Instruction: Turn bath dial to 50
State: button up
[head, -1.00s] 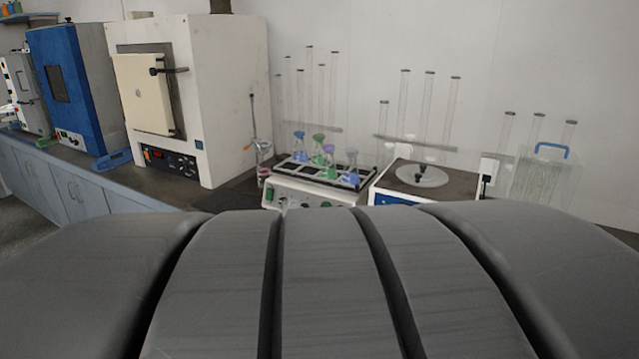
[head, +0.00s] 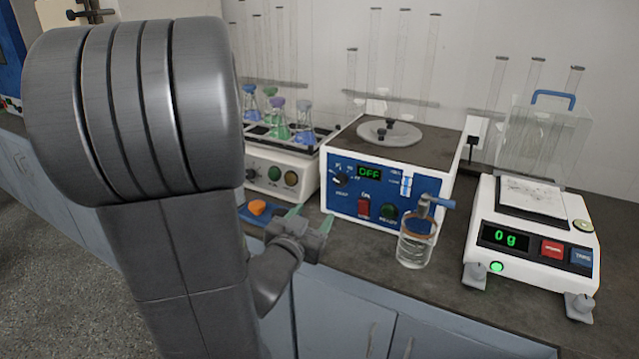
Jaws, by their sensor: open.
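The bath looks to be the white box (head: 432,165) with a blue front panel and a round grey lid on top. Its green display (head: 370,172) reads OFF. A dark dial (head: 340,179) with a pale pointer sits at the left of the panel; its setting is too small to read. A red switch (head: 363,209) and a green button (head: 389,212) are lower on the panel. My gripper (head: 310,218) is open and looks empty. In the picture it is below and left of the dial, near the counter's front edge, apart from the dial.
A balance (head: 535,240) reading 0g is at right. A shaker with flasks (head: 275,170) stands left. An orange button (head: 258,208) on a blue base is near my gripper.

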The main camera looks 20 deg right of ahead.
aim_at(340, 183)
jog(key=shift+h, duration=0.4)
jog(key=x, duration=1.4)
jog(key=shift+s+d, duration=0.1)
jog(key=shift+d, duration=0.1)
jog(key=shift+r, duration=0.1)
jog(key=c, duration=1)
